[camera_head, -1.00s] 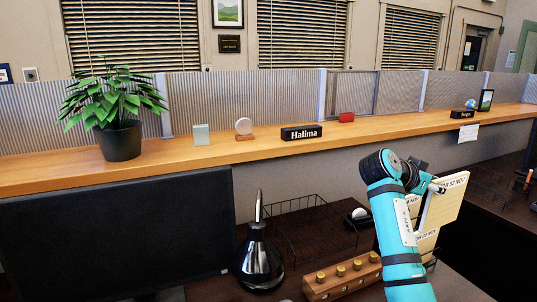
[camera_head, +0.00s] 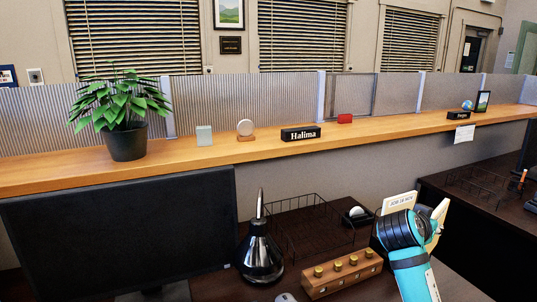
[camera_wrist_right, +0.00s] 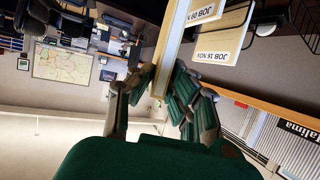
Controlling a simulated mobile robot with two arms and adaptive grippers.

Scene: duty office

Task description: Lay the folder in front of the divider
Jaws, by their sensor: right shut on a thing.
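My right gripper (camera_wrist_right: 160,95) is shut on a cream folder (camera_wrist_right: 168,50), gripping its edge in the right wrist view. In the head view the folder (camera_head: 441,220) shows as a narrow slanted strip beside my right wrist, which hides the fingers. A second cream sheet or folder (camera_head: 399,203) with a white job label stands just behind the wrist; it also shows beside the held folder in the wrist view (camera_wrist_right: 225,42). I cannot tell whether they touch. Grey ribbed divider panels (camera_head: 245,105) stand along the back of the wooden counter. My left gripper is out of view.
A black wire tray (camera_head: 300,222), a black lamp-like object (camera_head: 260,255) and a wooden block with brass knobs (camera_head: 342,274) crowd the dark desk. A monitor (camera_head: 120,235) stands left. The counter (camera_head: 215,155) holds a plant (camera_head: 122,115) and a Halima nameplate (camera_head: 301,133).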

